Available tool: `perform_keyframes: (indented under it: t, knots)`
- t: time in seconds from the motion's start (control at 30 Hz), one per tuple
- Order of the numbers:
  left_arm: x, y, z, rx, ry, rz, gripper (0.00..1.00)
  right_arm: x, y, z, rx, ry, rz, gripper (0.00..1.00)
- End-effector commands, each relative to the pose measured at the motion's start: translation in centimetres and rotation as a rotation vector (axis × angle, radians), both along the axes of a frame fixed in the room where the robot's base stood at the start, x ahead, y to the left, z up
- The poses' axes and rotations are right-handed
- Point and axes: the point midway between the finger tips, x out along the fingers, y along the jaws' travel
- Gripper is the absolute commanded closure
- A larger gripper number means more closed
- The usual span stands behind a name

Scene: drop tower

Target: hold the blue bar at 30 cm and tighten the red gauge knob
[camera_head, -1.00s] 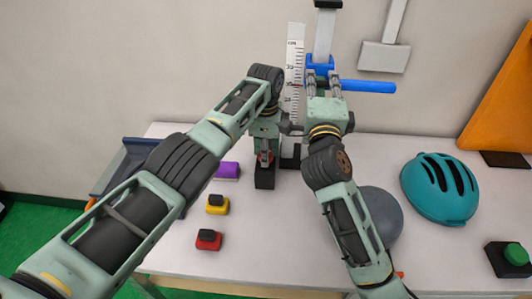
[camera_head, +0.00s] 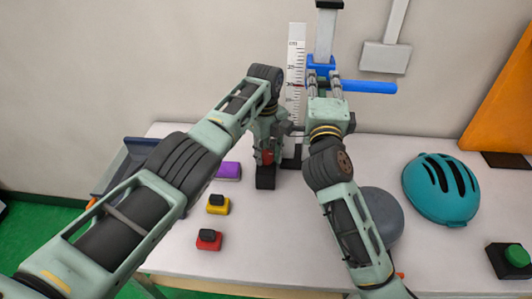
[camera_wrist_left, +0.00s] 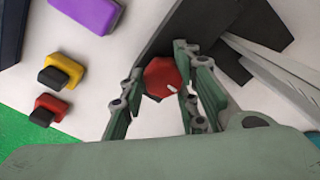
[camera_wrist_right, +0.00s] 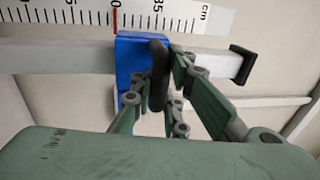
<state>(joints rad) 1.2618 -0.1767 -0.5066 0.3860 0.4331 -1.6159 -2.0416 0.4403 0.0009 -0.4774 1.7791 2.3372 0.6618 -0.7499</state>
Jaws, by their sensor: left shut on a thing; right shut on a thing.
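The blue bar (camera_head: 370,87) sticks out to the right from a blue block (camera_wrist_right: 136,62) on the upright post (camera_head: 325,38). The scale (camera_head: 296,60) stands beside the post. In the right wrist view, the block's left edge is level with the scale's red line. My right gripper (camera_head: 322,82) is shut on a black grip (camera_wrist_right: 158,75) at the block. The red gauge knob (camera_wrist_left: 162,78) sits at the black base, between the fingers of my left gripper (camera_wrist_left: 168,88), which is shut on it. In the head view the left gripper partly hides the knob.
A teal helmet (camera_head: 440,188), a grey rounded thing (camera_head: 382,215) and a green button (camera_head: 516,256) are at the right. The table's front middle is clear.

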Motion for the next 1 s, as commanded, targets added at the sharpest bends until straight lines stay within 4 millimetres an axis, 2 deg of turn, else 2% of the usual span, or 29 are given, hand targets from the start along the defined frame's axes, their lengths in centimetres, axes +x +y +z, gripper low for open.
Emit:
perform_keyframes:
  t: [0.27, 0.7, 0.73, 0.87, 1.0]
  knots:
    - [-0.14, 0.39, -0.29, 0.006, 0.009, -0.061, 0.97, -0.07, -0.08, 0.32, 0.000, -0.007, -0.001, 1.00]
    - [-0.07, 0.65, -0.32, 0.011, 0.008, -0.065, 0.97, -0.05, -0.20, 0.35, 0.000, -0.007, -0.004, 1.00]
    - [-0.06, 0.67, -0.33, 0.012, 0.007, -0.065, 0.69, -0.05, -0.20, 0.36, 0.000, -0.007, -0.004, 1.00]
    - [-0.01, 0.66, -0.29, 0.011, 0.005, -0.065, 0.58, -0.05, -0.22, 0.37, 0.000, -0.007, -0.005, 1.00]
    - [0.03, 0.56, -0.21, 0.009, 0.003, -0.066, 0.58, -0.06, -0.20, 0.38, 0.000, -0.008, -0.004, 1.00]
